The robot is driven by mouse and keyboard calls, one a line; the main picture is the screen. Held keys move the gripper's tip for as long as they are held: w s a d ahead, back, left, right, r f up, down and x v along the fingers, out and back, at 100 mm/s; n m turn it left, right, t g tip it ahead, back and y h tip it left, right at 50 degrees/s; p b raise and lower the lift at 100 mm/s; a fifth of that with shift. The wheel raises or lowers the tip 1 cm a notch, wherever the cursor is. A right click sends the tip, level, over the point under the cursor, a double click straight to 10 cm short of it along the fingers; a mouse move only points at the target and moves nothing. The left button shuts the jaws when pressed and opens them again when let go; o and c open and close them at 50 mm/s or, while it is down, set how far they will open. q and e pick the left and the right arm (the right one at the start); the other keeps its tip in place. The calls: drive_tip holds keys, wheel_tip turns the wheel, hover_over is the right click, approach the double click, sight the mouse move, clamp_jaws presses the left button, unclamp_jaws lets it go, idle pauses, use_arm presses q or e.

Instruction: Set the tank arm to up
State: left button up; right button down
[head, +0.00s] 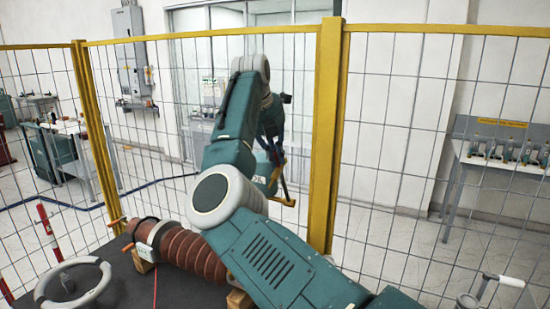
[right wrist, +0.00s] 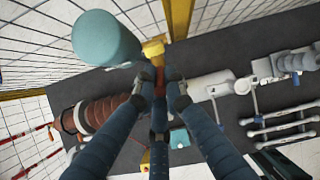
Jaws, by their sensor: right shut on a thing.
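My right gripper (head: 272,150) is at the far end of my raised arm, in front of the mesh fence in the head view. In the right wrist view its dark fingers (right wrist: 160,88) are closed around a thin piece with a yellow end (right wrist: 153,48) and a reddish part between the fingertips. I take this piece to be the tank arm. In the head view yellow bits (head: 276,174) show just below the gripper, but my arm and fingers hide most of the piece. Its exact tilt cannot be told. My left gripper is not in view.
A brown ribbed bushing (head: 188,250) lies on the dark table at lower left, beside a grey ring handle (head: 75,285). A yellow fence post (head: 327,130) stands close to the right of my arm. In the wrist view grey fittings and rails (right wrist: 280,125) lie to the right.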

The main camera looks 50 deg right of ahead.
drive_tip(key=c, duration=1.8)
unclamp_jaws()
drive_tip(key=shift+a+r, duration=0.1)
drive_tip(key=shift+r, duration=0.1)
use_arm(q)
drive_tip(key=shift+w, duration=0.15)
use_arm(e)
drive_tip(key=v, duration=1.1)
drive_tip(key=shift+r, duration=0.2)
drive_tip(key=shift+a, duration=0.15)
